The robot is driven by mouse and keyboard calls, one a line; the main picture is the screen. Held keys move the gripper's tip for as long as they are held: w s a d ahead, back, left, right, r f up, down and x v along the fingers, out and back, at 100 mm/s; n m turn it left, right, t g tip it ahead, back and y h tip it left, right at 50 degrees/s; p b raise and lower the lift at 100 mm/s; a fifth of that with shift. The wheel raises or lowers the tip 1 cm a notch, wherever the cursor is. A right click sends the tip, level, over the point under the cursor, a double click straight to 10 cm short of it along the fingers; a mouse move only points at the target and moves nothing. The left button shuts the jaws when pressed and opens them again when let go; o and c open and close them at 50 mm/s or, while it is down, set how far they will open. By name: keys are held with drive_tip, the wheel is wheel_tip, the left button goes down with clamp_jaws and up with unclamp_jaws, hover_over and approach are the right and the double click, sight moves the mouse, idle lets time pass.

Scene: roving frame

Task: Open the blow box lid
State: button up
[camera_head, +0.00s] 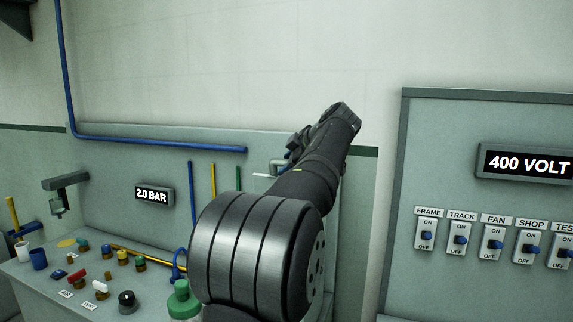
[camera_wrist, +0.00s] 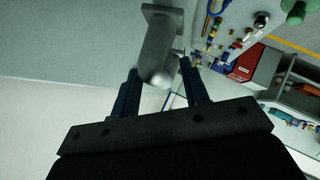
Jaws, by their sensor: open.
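My gripper (camera_wrist: 158,67) is open in the wrist view, with its two blue fingers apart. A grey metal fitting (camera_wrist: 160,45) with a rounded end lies between and beyond the fingertips; I cannot tell whether they touch it. A small grey bent fitting (camera_head: 279,167) shows just left of the arm. I cannot make out for certain which thing is the blow box or its lid.
A bench (camera_head: 40,285) with several small coloured parts and cups stands at left. A "2.0 BAR" display (camera_head: 151,196) and blue pipe (camera_head: 160,143) are on the wall panel. A switch panel (camera_head: 480,280) with a "400 VOLT" display (camera_head: 528,164) is at right. A green-topped bottle (camera_head: 182,300) stands close beside my arm.

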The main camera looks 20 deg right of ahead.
drive_tip(key=v, duration=1.6)
drive_tip(key=shift+s, duration=0.15)
drive_tip(key=shift+d, duration=0.1)
drive_tip(key=x, duration=1.7)
drive_tip(key=shift+w, duration=0.2)
